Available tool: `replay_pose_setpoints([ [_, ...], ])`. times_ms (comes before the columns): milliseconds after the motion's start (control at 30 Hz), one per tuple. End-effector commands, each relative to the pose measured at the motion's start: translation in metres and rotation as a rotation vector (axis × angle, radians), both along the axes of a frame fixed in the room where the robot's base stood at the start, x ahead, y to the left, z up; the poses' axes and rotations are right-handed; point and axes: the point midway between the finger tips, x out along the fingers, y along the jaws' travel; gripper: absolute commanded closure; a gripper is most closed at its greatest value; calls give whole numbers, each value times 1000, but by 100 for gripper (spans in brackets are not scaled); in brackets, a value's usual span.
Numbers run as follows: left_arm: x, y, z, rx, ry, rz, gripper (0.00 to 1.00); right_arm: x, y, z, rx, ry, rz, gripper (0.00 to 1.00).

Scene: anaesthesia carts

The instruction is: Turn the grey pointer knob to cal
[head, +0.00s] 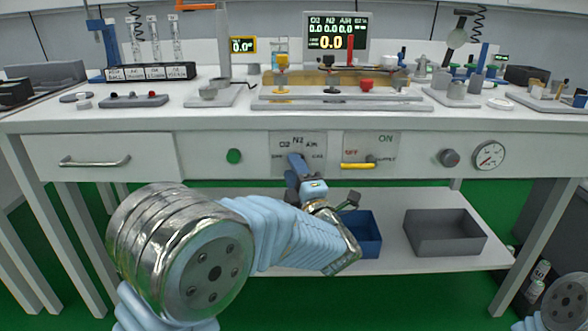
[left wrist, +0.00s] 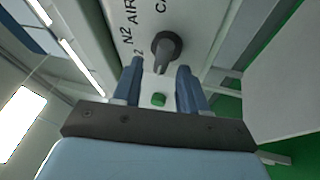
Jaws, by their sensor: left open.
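The grey pointer knob (left wrist: 166,45) stands out from a white panel in the left wrist view, with O2, N2, AIR and a cut-off "CA" lettered around it. Its narrow end extends down the picture; I cannot tell which label it points to. My left gripper (left wrist: 157,82) is open, its two blue fingers apart, with the knob a little beyond their tips and roughly between them. In the head view my left gripper (head: 297,164) is in front of the selector panel (head: 312,143) and hides the knob. My right gripper is out of view.
A drawer handle (head: 95,161) is at left. Below, a blue bin (head: 369,233) and grey bin (head: 444,232) sit on the shelf.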

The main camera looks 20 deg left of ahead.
Motion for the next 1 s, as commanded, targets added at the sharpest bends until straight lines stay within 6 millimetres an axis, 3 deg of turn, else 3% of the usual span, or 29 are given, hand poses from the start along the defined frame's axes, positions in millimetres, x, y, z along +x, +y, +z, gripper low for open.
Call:
replay_pose_setpoints([
  [333, 4, 3, 1, 1, 1, 0, 58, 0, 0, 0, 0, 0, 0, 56],
  [600, 4, 2, 2, 1, -1, -1, 99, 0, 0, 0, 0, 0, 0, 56],
  [1000, 4, 1, 4, 25, -1, -4, 100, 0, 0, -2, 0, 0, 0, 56],
])
